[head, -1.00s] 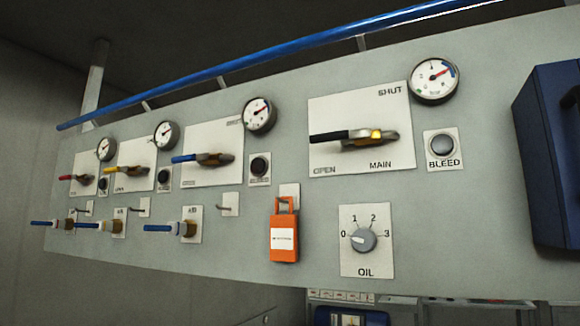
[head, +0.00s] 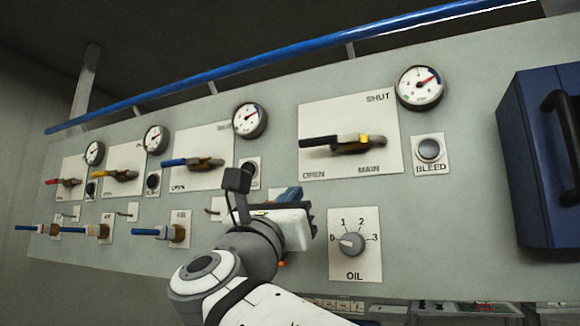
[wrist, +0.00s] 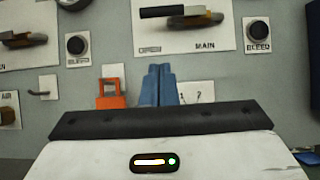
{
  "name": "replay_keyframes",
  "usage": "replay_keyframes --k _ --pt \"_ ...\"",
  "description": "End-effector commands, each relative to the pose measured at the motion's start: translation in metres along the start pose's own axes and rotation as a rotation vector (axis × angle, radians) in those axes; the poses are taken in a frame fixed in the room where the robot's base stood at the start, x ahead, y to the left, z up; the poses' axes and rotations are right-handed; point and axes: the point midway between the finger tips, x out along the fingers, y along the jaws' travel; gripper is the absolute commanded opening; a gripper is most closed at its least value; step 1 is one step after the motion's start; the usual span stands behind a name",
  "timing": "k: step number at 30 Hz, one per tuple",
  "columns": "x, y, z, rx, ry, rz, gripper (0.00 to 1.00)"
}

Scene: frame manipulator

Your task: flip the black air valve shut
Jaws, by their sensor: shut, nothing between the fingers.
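The black-handled air valve (head: 320,142) is on the white MAIN plate (head: 380,110), its lever lying level and pointing left above the word OPEN; SHUT is printed at the plate's top right. In the wrist view the black lever (wrist: 162,12) shows at the top, above my fingers. My gripper (head: 288,196) is in front of the panel, below and left of the valve. In the wrist view its blue fingers (wrist: 158,84) are together, pointing at the panel, empty and apart from the lever.
The orange lockout tag (wrist: 110,95) hangs left of my fingers; my arm mostly hides it in the head view. The OIL knob (head: 351,243) is below the valve, the BLEED button (head: 428,149) right of it. A blue box (head: 540,150) juts out at far right. Other levers are at left.

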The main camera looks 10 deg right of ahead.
Motion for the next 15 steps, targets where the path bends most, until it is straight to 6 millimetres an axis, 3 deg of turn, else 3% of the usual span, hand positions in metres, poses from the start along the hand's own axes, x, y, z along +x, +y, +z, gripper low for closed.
replay_keyframes --k 8,15 --pt "0.005 -0.001 0.0 0.0 0.002 -0.002 0.0" --pt "0.045 -0.001 0.001 -0.003 0.004 -0.005 0.0"
